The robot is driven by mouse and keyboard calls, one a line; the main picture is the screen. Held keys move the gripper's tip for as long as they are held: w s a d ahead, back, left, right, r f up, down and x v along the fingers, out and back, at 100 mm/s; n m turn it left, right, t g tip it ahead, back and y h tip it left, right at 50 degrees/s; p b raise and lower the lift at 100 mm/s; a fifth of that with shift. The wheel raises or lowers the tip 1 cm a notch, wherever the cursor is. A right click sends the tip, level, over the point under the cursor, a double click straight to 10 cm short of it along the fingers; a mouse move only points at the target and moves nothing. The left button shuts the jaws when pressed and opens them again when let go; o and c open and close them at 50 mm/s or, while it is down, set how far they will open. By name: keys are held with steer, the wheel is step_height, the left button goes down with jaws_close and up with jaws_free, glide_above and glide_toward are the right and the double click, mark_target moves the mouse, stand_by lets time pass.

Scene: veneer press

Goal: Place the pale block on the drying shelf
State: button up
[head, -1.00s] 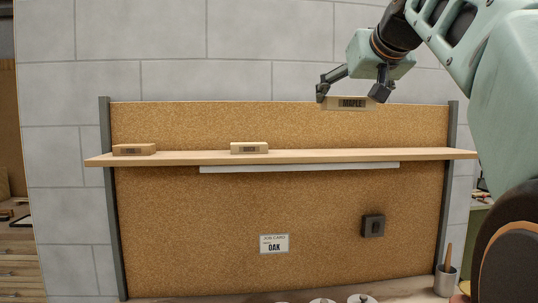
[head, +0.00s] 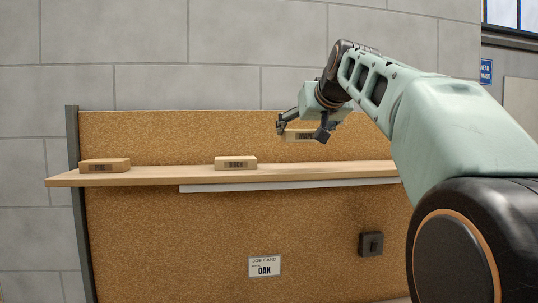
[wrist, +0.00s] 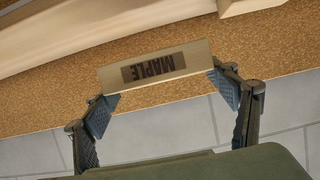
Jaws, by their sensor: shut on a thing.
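The pale block (head: 300,138) with a dark label is in my gripper (head: 301,131), pinched at its two ends. In the wrist view the pale block (wrist: 157,66) reads MAPLE, upside down, and the fingers (wrist: 165,97) are shut on its ends. The wooden drying shelf (head: 330,172) runs across the cork board. My gripper holds the block above the right half of the shelf, with cork showing between block and shelf in the head view.
A browner labelled block (head: 104,166) sits at the shelf's left end and a pale labelled block (head: 235,163) near its middle. Free shelf lies between and right of them. A job card (head: 264,266) reading OAK and a dark box (head: 371,244) are on the board below.

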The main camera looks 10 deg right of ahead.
mark_target(297, 169)
steer(key=w+f, duration=0.2)
steer(key=f, duration=0.1)
steer(key=shift+w+a+f, duration=0.25)
steer(key=shift+w+a, duration=0.15)
steer(key=shift+w+a+f, duration=0.1)
steer(key=shift+w+f, duration=0.05)
steer(key=shift+f, duration=0.8)
steer(key=shift+w+f, duration=0.1)
steer(key=shift+f, duration=0.8)
steer(key=shift+f+b, duration=0.1)
steer(key=shift+b, duration=0.25)
steer(key=o, duration=1.2)
